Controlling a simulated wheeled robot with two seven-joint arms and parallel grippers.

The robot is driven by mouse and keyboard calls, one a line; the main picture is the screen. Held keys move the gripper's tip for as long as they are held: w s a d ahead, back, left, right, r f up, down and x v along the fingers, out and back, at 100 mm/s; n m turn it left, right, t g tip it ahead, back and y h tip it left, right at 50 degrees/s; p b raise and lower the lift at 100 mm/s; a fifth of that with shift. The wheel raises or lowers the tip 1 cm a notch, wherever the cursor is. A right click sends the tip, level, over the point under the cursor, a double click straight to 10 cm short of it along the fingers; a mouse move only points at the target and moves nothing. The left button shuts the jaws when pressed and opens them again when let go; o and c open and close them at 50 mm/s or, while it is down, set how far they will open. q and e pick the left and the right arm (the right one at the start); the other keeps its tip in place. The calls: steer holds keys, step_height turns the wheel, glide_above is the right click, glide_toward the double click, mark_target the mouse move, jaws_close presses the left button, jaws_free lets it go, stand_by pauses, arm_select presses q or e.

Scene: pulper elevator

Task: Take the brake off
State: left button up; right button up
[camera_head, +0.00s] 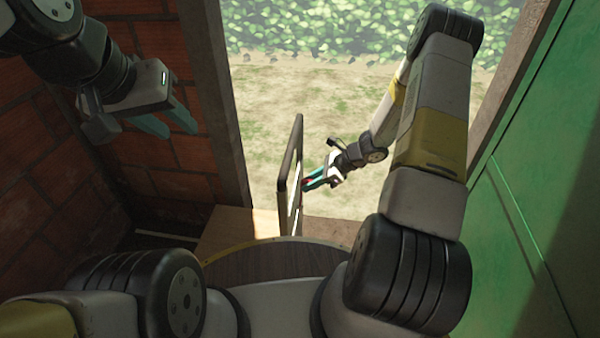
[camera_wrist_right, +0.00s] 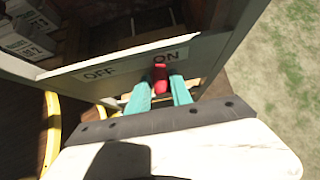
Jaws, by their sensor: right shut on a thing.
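The brake lever is a small red handle (camera_wrist_right: 161,79) on a grey panel (camera_wrist_right: 110,62) marked OFF at left and ON at right. In the right wrist view it stands just below the ON label (camera_wrist_right: 165,55). My right gripper (camera_wrist_right: 162,92) has its teal fingers on either side of the red handle and is shut on it. In the head view my right gripper (camera_head: 312,182) meets the panel's right side, and the panel (camera_head: 281,195) shows nearly edge-on. My left gripper (camera_head: 168,122) is empty and open in front of the brick wall.
A brick wall (camera_head: 55,150) is close on the left and a green wall (camera_head: 540,170) on the right. An open doorway between them looks onto grass (camera_head: 260,110). White boxes (camera_wrist_right: 25,40) lie behind the panel in the right wrist view.

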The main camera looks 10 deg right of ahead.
mark_target(295, 204)
steer(key=shift+s+a, duration=0.25)
steer(key=shift+s, duration=0.3)
steer(key=shift+s+a+r, duration=0.15)
steer(key=shift+s+a, duration=0.05)
steer(key=shift+s, duration=0.5)
steer(key=shift+s+a+r, duration=0.15)
steer(key=shift+s, duration=0.5)
steer(key=shift+s+a+f, duration=0.15)
steer(key=shift+s+a, duration=0.05)
steer(key=shift+s, duration=0.5)
steer(key=shift+s+a+f, duration=0.1)
steer(key=shift+s+a, duration=0.1)
steer(key=shift+s, duration=0.45)
